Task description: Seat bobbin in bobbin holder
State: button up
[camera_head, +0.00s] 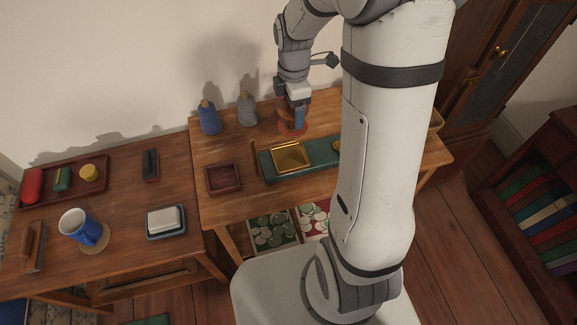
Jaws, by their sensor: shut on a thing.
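My gripper (296,120) points down over the back of the right-hand table. It is shut on a bobbin, which is mostly hidden by the jaws; only reddish-brown parts show beside the blue fingers. A round orange-red piece (287,133) shows low around the fingertips. I cannot tell whether it is part of the bobbin or of the bobbin holder, nor whether the bobbin is seated. A blue spool-like thing (209,119) and a grey one (247,111), both with wooden tops, stand upright to the left of my gripper.
A green board (273,173) with a yellow square tray (292,157) lies in front of my gripper. A dark red square tray (223,180) is left of it. The left table holds a blue mug (78,226) and a red tray (62,198). The wall is close behind.

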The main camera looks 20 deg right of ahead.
aim_at(290, 117)
jog(key=s+n+b, duration=0.1)
jog(key=n, duration=0.1)
jog(key=a+n+b, duration=0.1)
jog(key=n, duration=0.1)
jog(key=s+n+b, duration=0.1)
jog(key=n, duration=0.1)
jog(key=shift+s+a+r, duration=0.1)
jog(key=shift+s+a, duration=0.2)
jog(key=shift+s, duration=0.05)
jog(key=shift+s+n, duration=0.1)
jog(key=shift+n, duration=0.3)
notch_tip(290, 117, down, 10)
jog(key=shift+r+b, duration=0.15)
jog(key=shift+b, duration=0.9)
jog(key=shift+f, duration=0.2)
jog(key=o, duration=1)
